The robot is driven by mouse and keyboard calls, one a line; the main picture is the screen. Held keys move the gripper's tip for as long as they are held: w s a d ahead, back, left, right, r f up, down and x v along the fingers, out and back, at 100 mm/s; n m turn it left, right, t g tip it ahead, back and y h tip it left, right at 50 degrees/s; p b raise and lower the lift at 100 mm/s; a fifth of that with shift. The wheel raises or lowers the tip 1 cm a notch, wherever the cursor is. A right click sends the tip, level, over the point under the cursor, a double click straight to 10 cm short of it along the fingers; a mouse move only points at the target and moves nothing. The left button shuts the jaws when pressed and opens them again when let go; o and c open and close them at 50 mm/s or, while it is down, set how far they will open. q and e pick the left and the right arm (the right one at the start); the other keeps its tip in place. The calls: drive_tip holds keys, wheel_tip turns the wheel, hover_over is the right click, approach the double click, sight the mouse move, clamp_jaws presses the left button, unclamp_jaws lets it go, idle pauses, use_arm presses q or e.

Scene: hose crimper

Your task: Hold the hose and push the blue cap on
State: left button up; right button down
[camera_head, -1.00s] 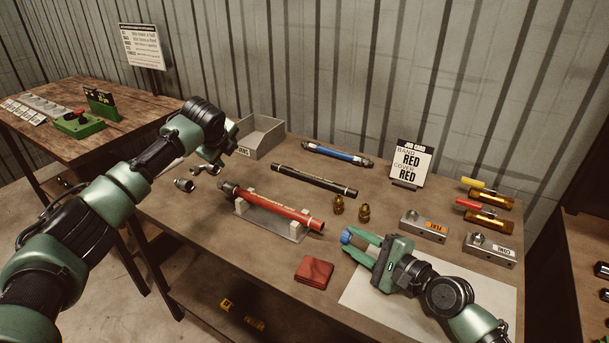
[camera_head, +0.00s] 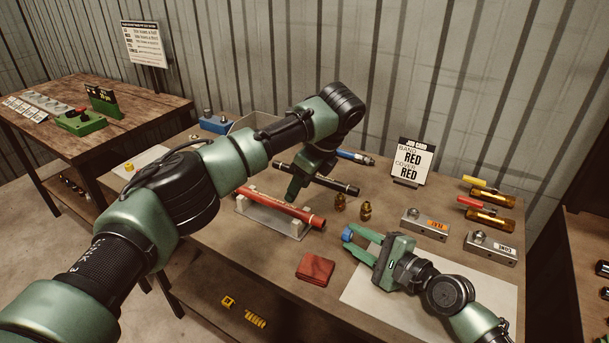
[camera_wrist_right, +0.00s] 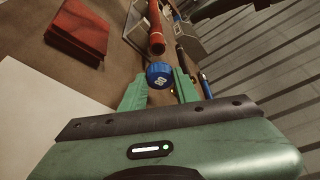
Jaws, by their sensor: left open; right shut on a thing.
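A black hose (camera_head: 335,183) and a blue hose (camera_head: 355,157) lie behind. A folded red cloth (camera_head: 315,268) lies in front. A job card (camera_head: 410,160) reading RED stands at the back. Grey blocks (camera_head: 425,223) stand at the right.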

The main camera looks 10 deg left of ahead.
sight(289, 206)
use_arm(q)
drive_tip(key=x, duration=0.7)
drive_tip(key=shift+a+f, duration=0.1)
drive_tip(key=shift+f, duration=0.25)
clamp_jaws()
idle(1.8)
